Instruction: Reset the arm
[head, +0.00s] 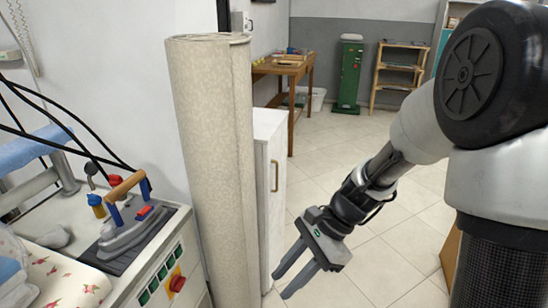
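My gripper (291,276) hangs in the lower middle of the head view, at the end of my arm that comes in from the right. It points down and to the left. Its two grey fingers are apart with floor tiles showing between them, and nothing is held. It is in front of the white cabinet and to the right of the rolled carpet in the picture.
A tall rolled beige carpet (212,160) stands beside a white cabinet (272,190). At left, an iron (130,225) rests on a pressing station with a control panel (165,285). A wooden table (290,72), green machine (348,75) and shelf (398,75) stand far back. Tiled floor (345,150) between is clear.

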